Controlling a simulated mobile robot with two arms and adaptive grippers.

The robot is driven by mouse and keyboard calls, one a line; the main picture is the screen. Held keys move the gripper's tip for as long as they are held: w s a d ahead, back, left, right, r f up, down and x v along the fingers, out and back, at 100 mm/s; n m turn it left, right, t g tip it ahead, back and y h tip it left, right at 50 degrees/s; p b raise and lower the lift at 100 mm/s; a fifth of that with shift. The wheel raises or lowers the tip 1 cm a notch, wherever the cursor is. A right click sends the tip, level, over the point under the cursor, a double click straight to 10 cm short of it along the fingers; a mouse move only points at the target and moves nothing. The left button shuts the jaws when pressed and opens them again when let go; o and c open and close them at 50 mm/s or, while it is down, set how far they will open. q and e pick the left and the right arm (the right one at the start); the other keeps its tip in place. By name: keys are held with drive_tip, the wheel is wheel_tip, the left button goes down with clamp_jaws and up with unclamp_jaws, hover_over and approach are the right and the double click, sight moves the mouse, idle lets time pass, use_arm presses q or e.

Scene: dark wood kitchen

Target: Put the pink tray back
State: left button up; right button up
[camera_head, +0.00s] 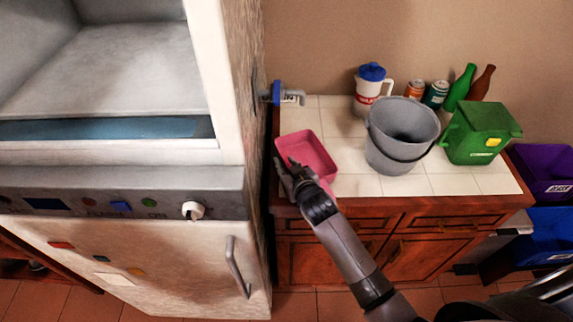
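The pink tray (314,152) is a shallow, square-cornered tray on the white tiled counter top (349,185), near its left end beside the tall white appliance. My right gripper (291,168) is at the tray's left front edge, with a dark finger over the inside of the tray. It overlaps the tray's rim in the view, and I cannot tell whether it grips the rim. The fingertips are small and partly hidden. My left gripper is not in view.
The appliance (120,245) stands close on the left, with an open compartment above. A grey bucket (397,165), a white jug (369,98), a green container (480,135), cans and bottles stand on the counter. Purple (545,170) and blue bins are at the right.

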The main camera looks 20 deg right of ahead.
drive_tip(key=shift+r, duration=0.15)
drive_tip(key=b+v, duration=0.1)
drive_tip(key=v, duration=1.1)
idle(0.3)
